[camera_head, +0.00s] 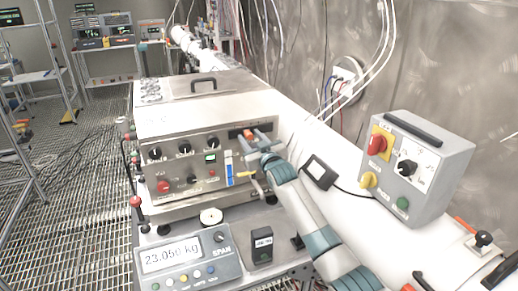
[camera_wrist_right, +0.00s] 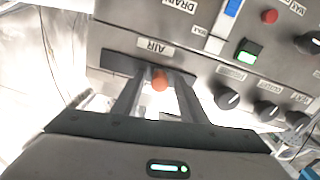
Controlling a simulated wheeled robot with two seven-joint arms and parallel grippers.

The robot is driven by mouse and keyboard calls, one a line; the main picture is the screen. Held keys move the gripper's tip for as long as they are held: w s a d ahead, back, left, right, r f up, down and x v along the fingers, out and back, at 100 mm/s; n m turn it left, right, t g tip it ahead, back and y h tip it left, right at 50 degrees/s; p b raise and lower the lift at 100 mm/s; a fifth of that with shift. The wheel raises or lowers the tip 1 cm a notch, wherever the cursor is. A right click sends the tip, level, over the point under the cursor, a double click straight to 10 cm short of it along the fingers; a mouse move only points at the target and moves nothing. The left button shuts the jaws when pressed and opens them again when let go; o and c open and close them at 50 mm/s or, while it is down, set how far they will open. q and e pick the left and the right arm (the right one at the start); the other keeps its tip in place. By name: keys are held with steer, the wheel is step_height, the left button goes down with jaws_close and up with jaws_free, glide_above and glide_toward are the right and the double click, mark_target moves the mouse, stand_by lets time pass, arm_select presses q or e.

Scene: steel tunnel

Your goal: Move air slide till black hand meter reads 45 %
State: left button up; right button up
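The air slide is an orange knob (camera_wrist_right: 160,80) in a dark slot under the label AIR in the right wrist view; in the head view the orange knob (camera_head: 248,134) shows at the upper right of the steel panel. My right gripper (camera_head: 256,138) is at the slide; in the wrist view its fingers (camera_wrist_right: 158,88) stand either side of the knob, with small gaps, so it looks open. A small black hand-held device (camera_head: 262,245) stands on the front ledge, its display too small to read. My left gripper is not in view.
The steel panel (camera_head: 182,170) carries several black knobs, a green-lit switch and a blue-and-white strip. A grey switch box (camera_head: 414,168) and a black-framed device (camera_head: 320,172) are on the right, near my right arm.

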steer(key=shift+s, duration=0.15)
steer(key=b+v, duration=0.4)
steer(key=v, duration=1.3)
steer(key=shift+b, duration=0.4)
